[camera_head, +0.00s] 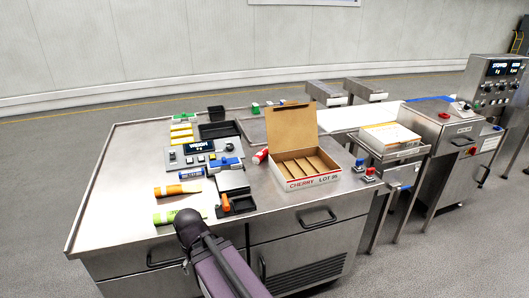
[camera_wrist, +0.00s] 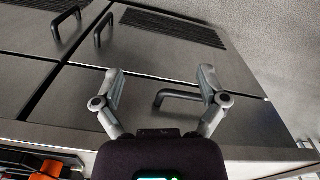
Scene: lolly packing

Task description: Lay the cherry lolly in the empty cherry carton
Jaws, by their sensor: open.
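The cherry carton (camera_head: 314,183) stands open on the steel table, its brown lid raised at the back. Its front is lettered CHERRY, and its long compartments look empty. A small red item (camera_head: 260,156) lies against the carton's left side, partly hidden; I cannot tell whether it is the cherry lolly. My gripper (camera_wrist: 158,74) is open and empty in the wrist view, in front of the table's steel drawers and handles. In the head view my arm reaches up at the table's front edge, and the fingers cannot be made out.
An orange-ended item (camera_head: 178,189) and a green-ended item (camera_head: 178,216) lie at the table's left front. A weigh display (camera_head: 199,147), a black tray (camera_head: 219,130) and a black cup (camera_head: 216,112) stand behind. The table's far left is clear.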

